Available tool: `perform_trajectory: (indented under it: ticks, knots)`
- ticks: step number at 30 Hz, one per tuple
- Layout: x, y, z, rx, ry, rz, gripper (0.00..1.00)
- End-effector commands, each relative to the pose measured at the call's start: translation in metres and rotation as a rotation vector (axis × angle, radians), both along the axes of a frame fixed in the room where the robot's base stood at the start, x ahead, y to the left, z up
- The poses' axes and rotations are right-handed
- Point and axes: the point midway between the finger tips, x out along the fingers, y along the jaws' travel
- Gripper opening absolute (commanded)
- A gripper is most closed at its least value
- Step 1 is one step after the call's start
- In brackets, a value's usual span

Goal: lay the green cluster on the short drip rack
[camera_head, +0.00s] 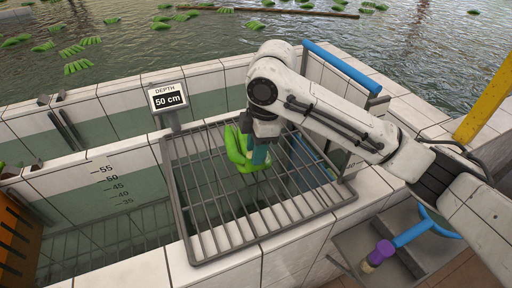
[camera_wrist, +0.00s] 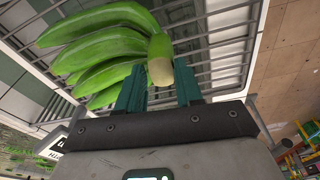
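The green cluster (camera_head: 238,150) is a bunch of several green banana-like fruits with a pale cut stem end. In the wrist view the cluster (camera_wrist: 105,45) spreads to the upper left. My gripper (camera_head: 261,157) points down over the short drip rack (camera_head: 197,190), a grey metal frame with parallel bars. In the wrist view my gripper's teal fingers (camera_wrist: 160,84) stand on either side of the stem and appear to touch it. The cluster is at or just above the bars; I cannot tell whether it rests on them. My gripper hides part of it in the head view.
A depth sign (camera_head: 169,97) reading 50 cm stands at the rack's left back corner. A blue-topped rail (camera_head: 341,68) stands behind my arm. A tiled basin wall (camera_head: 95,190) with scale marks lies left. More green clusters (camera_head: 78,66) float on the water behind.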

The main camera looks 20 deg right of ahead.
Motion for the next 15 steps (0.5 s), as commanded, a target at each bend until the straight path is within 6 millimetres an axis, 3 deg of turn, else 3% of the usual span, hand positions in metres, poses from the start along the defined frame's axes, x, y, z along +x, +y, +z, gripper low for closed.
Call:
perform_trajectory:
  ticks: [7, 15]
  knots:
    - [-0.0004, 0.0001, -0.0005, -0.001, 0.002, 0.000, 0.59]
    - [-0.0016, 0.0003, -0.0024, -0.001, 0.009, 0.000, 0.60]
